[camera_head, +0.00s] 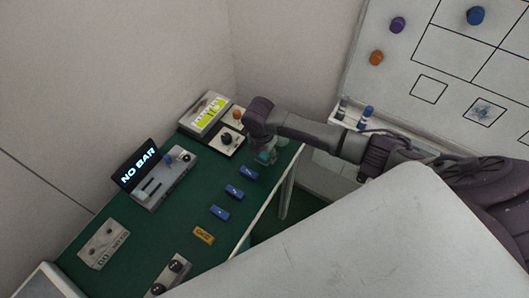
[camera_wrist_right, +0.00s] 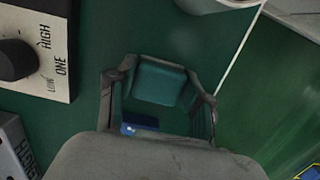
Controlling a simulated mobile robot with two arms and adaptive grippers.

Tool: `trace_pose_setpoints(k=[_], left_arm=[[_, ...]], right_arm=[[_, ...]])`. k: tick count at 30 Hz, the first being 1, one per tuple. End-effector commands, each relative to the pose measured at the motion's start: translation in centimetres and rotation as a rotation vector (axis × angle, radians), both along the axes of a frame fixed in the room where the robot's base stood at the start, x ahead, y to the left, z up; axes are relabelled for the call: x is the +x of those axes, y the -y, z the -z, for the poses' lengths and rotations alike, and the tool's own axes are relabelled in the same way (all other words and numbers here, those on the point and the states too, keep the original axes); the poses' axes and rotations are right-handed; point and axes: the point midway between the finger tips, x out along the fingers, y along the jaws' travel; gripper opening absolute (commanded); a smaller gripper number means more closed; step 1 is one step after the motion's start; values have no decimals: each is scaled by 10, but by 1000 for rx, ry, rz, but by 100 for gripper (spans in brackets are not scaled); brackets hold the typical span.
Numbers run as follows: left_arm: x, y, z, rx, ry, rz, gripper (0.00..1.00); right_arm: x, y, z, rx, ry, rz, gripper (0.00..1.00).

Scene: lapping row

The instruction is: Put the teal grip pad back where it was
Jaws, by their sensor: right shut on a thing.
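The teal grip pad (camera_wrist_right: 158,82) is a rounded block between the two fingers of my right gripper (camera_wrist_right: 158,90) in the right wrist view. The gripper is shut on it. In the head view my right gripper (camera_head: 263,152) is over the far right part of the green bench (camera_head: 190,262), with a bit of the teal pad (camera_head: 266,157) showing under it. I cannot tell how high the pad is above the bench. My left gripper is not in view.
Several blue blocks (camera_head: 234,191) and an orange block (camera_head: 204,235) lie in a row along the bench. A white cup (camera_head: 282,138) stands by the far right edge. A knob box (camera_head: 229,139) and a "NO BAR" display (camera_head: 138,166) stand along the back. A whiteboard (camera_head: 400,65) is right.

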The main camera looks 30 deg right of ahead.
Motion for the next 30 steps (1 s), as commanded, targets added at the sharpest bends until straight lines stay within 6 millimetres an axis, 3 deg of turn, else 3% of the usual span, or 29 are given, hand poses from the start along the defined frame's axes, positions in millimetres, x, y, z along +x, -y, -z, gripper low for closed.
trace_pose_setpoints(k=[4, 5, 9, 21, 30], left_arm=[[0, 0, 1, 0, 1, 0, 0], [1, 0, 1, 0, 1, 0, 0], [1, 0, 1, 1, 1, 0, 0], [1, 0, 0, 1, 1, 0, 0], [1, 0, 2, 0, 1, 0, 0]], right_arm=[[0, 0, 4, 0, 0, 1, 23], [0, 0, 3, 0, 0, 1, 56], [0, 0, 3, 0, 0, 1, 76], [0, 0, -6, 1, 2, 0, 76], [-3, -6, -64, 1, 5, -1, 76]])
